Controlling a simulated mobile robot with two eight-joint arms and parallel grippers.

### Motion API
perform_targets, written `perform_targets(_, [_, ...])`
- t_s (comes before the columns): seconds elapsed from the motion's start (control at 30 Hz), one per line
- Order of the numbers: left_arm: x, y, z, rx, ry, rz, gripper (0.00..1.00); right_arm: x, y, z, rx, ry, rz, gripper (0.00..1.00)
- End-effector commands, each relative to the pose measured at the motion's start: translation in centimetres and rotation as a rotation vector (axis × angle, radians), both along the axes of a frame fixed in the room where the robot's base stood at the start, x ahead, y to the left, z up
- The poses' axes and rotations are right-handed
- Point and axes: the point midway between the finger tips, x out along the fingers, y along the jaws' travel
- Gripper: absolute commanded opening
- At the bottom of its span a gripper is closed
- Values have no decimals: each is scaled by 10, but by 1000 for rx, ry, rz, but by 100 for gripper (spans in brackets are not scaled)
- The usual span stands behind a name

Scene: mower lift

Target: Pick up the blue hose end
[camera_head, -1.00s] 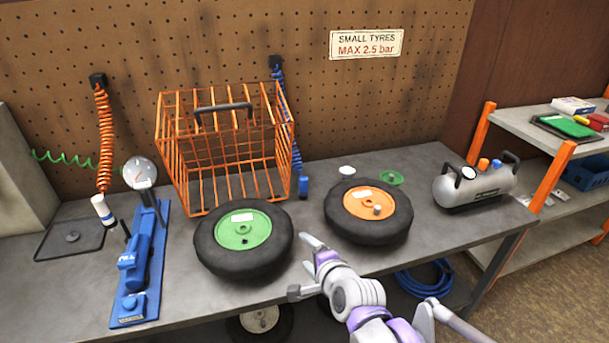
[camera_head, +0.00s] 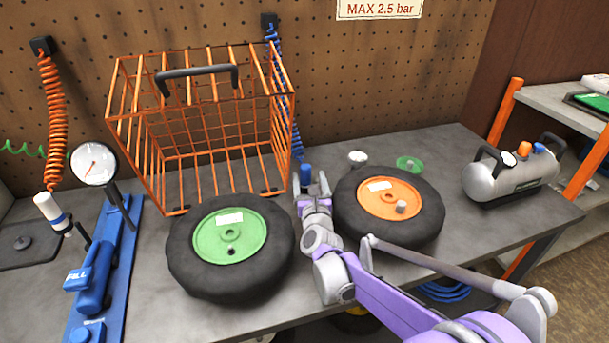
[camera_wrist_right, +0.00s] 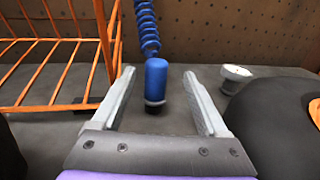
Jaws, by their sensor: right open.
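The blue hose end (camera_head: 306,174) hangs upright from a coiled blue hose (camera_head: 283,95) at the right side of the orange basket. In the right wrist view the blue hose end (camera_wrist_right: 156,80) shows a blue body with a dark lower tip. It sits between the two open fingers of my right gripper (camera_wrist_right: 157,95), apart from both of them. In the head view my right gripper (camera_head: 312,189) is between the two tyres, just in front of the hose end. My left gripper is not in view.
The orange wire basket (camera_head: 170,150) stands left of the hose end. A green-hubbed tyre (camera_head: 190,275) and an orange-hubbed tyre (camera_head: 425,225) flank my right arm. A small white cap (camera_head: 358,157) lies behind the orange-hubbed tyre. A silver tank (camera_head: 512,178) stands at the right.

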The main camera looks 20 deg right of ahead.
Motion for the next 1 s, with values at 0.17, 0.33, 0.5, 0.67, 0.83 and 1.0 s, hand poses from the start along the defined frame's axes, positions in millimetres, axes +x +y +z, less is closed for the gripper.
perform_targets(0.17, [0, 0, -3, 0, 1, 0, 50, 27, -4, -1, -1, 1, 0, 77])
perform_targets(0.33, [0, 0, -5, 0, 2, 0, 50, 38, -5, -2, -3, 1, 1, 77])
perform_targets(0.5, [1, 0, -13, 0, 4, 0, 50, 63, -6, -8, -3, 1, 1, 77])
perform_targets(0.67, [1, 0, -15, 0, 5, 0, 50, 82, -9, -7, -3, 1, 1, 77])
perform_targets(0.83, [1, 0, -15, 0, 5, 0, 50, 86, -9, -6, -3, 1, 1, 77])
perform_targets(1.0, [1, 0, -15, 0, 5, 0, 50, 85, -9, -6, -3, 1, 1, 68])
